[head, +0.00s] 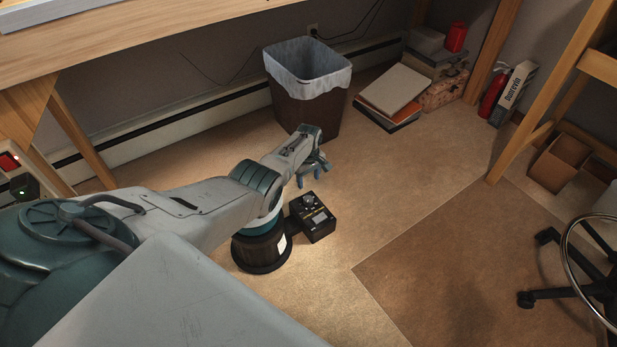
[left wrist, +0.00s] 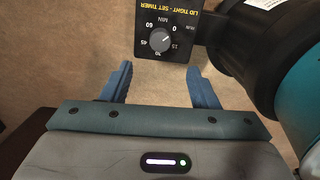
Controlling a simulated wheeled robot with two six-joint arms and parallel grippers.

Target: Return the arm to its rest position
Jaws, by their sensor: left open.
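My left arm (head: 200,208) reaches out from the left in the head view. Its left gripper (head: 313,178) hangs above the floor, near the waste bin and beyond a dark round canister with a black timer box. In the left wrist view the gripper's two blue fingers (left wrist: 161,85) stand wide apart with nothing between them. The black timer box (head: 318,218) also shows just past the fingertips in the left wrist view (left wrist: 166,30), with a dial on its face. The canister (head: 258,252) is partly hidden by my arm. My right gripper is not in view.
A waste bin (head: 307,97) with a pale liner stands behind the gripper. A wooden desk (head: 150,45) overhangs the back left. Boxes and a binder (head: 393,88), a fire extinguisher (head: 492,95) and a wheeled chair (head: 575,285) are to the right. The middle floor is clear.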

